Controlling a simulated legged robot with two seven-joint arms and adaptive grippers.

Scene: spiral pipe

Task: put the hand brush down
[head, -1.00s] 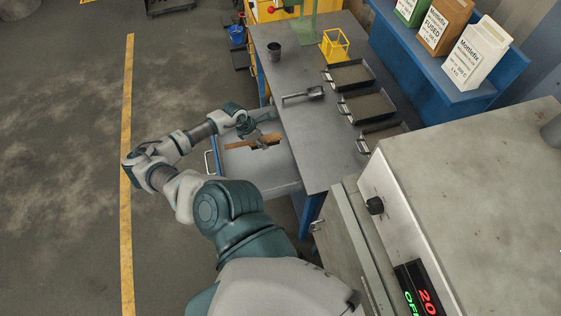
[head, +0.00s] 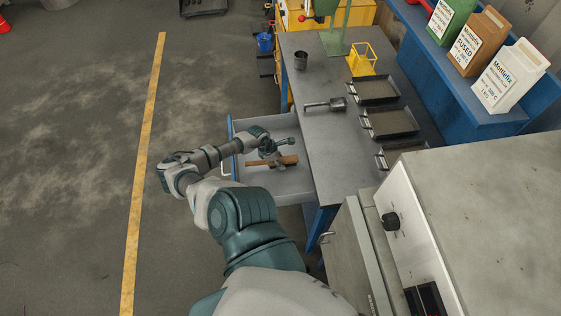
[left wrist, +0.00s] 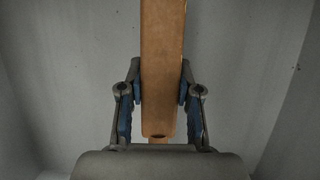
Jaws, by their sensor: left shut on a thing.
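The hand brush (head: 289,160), with a brown wooden body, is at the open drawer (head: 296,187) of the grey workbench. My left gripper (head: 276,158) is shut on it. In the left wrist view the brush's flat wooden handle (left wrist: 162,60) runs between the blue-padded fingers (left wrist: 160,100), with pale grey drawer surfaces behind. The bristles cannot be made out. I cannot tell whether the brush touches the drawer floor. My right gripper is not in view.
The workbench top (head: 330,150) holds a metal scoop (head: 333,104), a dark cup (head: 301,60), a yellow wire holder (head: 361,60) and several dark trays (head: 390,123). A grey machine (head: 470,200) stands at the right. The drawer has bare floor around the brush.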

